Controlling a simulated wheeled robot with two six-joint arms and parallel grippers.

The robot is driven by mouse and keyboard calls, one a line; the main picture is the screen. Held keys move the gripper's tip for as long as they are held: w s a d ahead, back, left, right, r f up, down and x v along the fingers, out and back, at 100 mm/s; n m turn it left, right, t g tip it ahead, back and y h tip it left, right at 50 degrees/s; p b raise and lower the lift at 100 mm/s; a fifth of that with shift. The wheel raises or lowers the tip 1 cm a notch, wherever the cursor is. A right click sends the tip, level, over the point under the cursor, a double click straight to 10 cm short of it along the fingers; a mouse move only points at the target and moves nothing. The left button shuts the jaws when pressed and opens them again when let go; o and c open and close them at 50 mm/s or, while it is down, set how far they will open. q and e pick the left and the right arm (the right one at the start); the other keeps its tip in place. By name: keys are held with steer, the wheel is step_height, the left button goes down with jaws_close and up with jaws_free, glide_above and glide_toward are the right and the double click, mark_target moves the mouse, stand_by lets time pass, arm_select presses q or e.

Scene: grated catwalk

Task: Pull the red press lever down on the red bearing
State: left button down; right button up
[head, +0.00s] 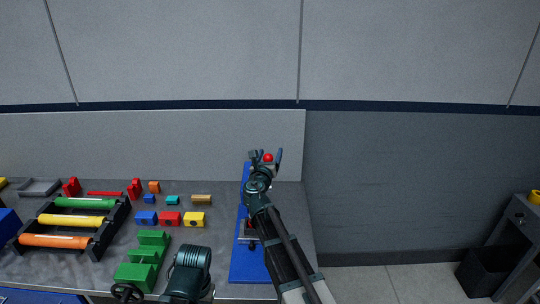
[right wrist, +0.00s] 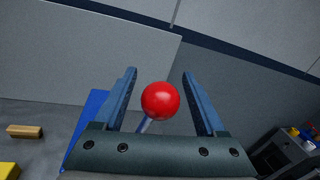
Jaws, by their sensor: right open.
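The press lever ends in a red ball knob (head: 267,157), at the top of the blue press (head: 248,266) in the head view. In the right wrist view the red knob (right wrist: 160,101) sits between the two fingers, with a pale lever rod running down behind the palm. My right gripper (head: 265,156) is open around the knob, with a gap on both sides. A small red piece (head: 249,225) shows on the press beside my right arm, which hides much of it; I cannot tell if it is the bearing. My left gripper is not clearly seen.
A green stepped block (head: 145,261) and a black rack (head: 93,249) of coloured rollers stand further left. A wall panel (head: 150,145) rises behind the bench.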

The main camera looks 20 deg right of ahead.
jaws_close()
stand_by(0.3)
